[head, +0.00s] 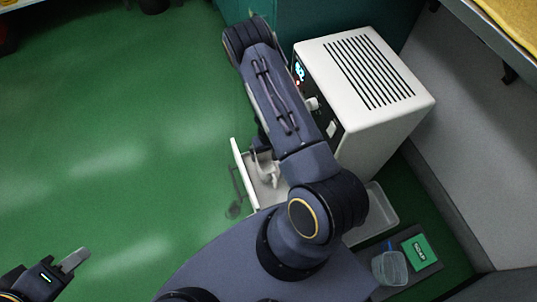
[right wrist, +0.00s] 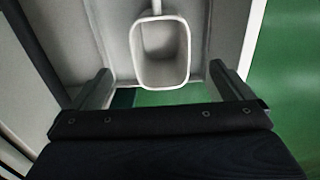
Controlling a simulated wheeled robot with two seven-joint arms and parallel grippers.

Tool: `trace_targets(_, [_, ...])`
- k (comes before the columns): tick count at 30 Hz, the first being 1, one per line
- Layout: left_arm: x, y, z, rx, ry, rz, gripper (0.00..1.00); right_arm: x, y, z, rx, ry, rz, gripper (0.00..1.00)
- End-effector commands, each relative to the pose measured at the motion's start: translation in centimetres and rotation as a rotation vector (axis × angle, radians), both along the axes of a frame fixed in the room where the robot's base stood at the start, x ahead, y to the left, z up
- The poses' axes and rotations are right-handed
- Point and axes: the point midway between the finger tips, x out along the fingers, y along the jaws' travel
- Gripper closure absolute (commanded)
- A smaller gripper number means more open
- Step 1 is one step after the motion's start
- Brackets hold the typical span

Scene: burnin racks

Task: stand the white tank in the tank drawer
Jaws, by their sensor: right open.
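The white tank (right wrist: 160,55) shows in the right wrist view as an open-mouthed white vessel with a rounded rim, its mouth facing the camera. It is inside the grey-white walls of the tank drawer (right wrist: 228,38). In the head view the drawer (head: 239,165) stands pulled out at the foot of the white machine, partly hidden by my right arm. My right gripper (right wrist: 160,88) is open, its fingers apart on either side of the tank's near end, with no contact visible. My left gripper (head: 74,261) is low at the left, away from the drawer; its finger gap is not visible.
The white machine (head: 372,75) with a slotted top stands behind my right arm. A pale tray (head: 378,212), a clear cup (head: 390,268) and a green box (head: 420,250) are at the lower right. Green floor (head: 120,120) at the left is clear.

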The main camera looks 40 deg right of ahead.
Motion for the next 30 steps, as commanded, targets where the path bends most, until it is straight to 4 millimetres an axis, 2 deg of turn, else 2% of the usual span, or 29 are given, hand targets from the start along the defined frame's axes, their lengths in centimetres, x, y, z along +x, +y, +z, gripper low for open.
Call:
trace_targets(5, [0.0, 0.0, 0.3, 0.000, 0.000, 0.000, 0.64, 1.1, 0.5, 2.4, 0.028, -0.031, -0.013, 0.01])
trace_targets(8, [0.0, 0.0, 0.3, 0.000, 0.000, 0.000, 0.64, 2.9, 1.5, 5.8, 0.088, -0.089, -0.038, 0.01])
trace_targets(12, [0.0, 0.0, 0.3, 0.000, 0.000, 0.000, 0.64, 5.4, 3.8, 13.1, 0.213, -0.193, -0.065, 0.01])
trace_targets(17, [0.0, 0.0, 0.2, 0.000, 0.000, 0.000, 0.64, 6.1, 6.5, 21.8, 0.346, -0.292, -0.059, 0.01])
trace_targets(20, [0.0, 0.0, 0.2, 0.000, 0.000, 0.000, 0.64, 5.4, 8.1, 26.9, 0.413, -0.342, -0.037, 0.01])
trace_targets(24, [0.0, 0.0, 0.2, 0.000, 0.000, 0.000, 0.64, 3.0, 9.9, 33.3, 0.479, -0.398, 0.009, 0.01])
trace_targets(27, [0.0, 0.0, 0.2, 0.000, 0.000, 0.000, 0.64, 0.6, 11.1, 37.1, 0.503, -0.427, 0.049, 0.01])
trace_targets(30, [0.0, 0.0, 0.2, 0.000, 0.000, 0.000, 0.64, -2.3, 11.9, 40.1, 0.504, -0.450, 0.090, 0.01])
